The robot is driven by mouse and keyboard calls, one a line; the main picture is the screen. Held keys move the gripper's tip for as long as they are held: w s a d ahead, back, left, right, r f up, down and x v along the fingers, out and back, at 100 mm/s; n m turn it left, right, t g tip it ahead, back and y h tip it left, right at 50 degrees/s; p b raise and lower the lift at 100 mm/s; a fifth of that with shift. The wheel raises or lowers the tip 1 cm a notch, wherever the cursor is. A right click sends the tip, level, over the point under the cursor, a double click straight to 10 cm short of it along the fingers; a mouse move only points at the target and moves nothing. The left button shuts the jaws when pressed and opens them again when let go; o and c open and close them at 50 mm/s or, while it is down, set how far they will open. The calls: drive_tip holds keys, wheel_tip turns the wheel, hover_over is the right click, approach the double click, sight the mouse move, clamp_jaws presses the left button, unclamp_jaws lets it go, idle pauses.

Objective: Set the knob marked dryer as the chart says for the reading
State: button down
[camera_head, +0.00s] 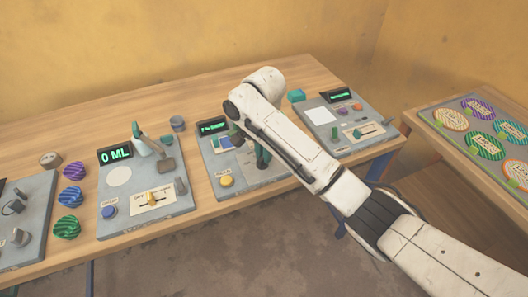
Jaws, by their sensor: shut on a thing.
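The middle control panel (222,186) has a lit display (213,127) whose text I cannot read for certain. It carries a yellow button (227,181), a blue block and dark green parts (262,158). My white arm reaches over this panel from the lower right and covers much of its right side. My gripper is hidden behind the arm, so I cannot see its fingers or what they hold. The small labels are too blurred to read, and I cannot make out which knob is marked dryer. I cannot pick out a chart for certain.
A right panel (313,132) has a white square. A board (440,115) with several striped discs lies on the right table.

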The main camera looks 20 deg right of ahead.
drive_tip(key=shift+r+n+p, duration=0.2)
drive_tip(key=shift+n+p, duration=0.1)
drive_tip(key=shift+p, duration=0.7)
drive_tip(key=n+p, duration=0.2)
drive_tip(key=shift+a+n+p, duration=0.1)
drive_tip(key=shift+n+p, duration=0.2)
drive_tip(key=shift+p, duration=0.1)
drive_tip(key=n+p, duration=0.2)
drive_tip(key=n, duration=0.1)
drive_tip(key=shift+w+a+n, duration=0.1)
drive_tip(key=shift+w+n, duration=0.05)
drive_tip(key=shift+n, duration=0.15)
drive_tip(key=n+p, duration=0.1)
drive_tip(key=n, duration=0.2)
drive_tip(key=shift+a+n+p, duration=0.15)
drive_tip(key=shift+n+p, duration=0.15)
drive_tip(key=shift+p, duration=0.05)
drive_tip(key=n, duration=0.2)
drive_tip(key=n+p, duration=0.1)
drive_tip(key=n, duration=0.1)
drive_tip(key=n+p, duration=0.1)
drive_tip(key=n, duration=0.1)
drive_tip(key=shift+a, duration=0.25)
drive_tip(key=n+p, duration=0.1)
drive_tip(key=n, duration=0.4)
drive_tip(key=shift+a+f, duration=0.1)
drive_tip(key=shift+a, duration=0.05)
drive_tip(key=shift+n, duration=0.4)
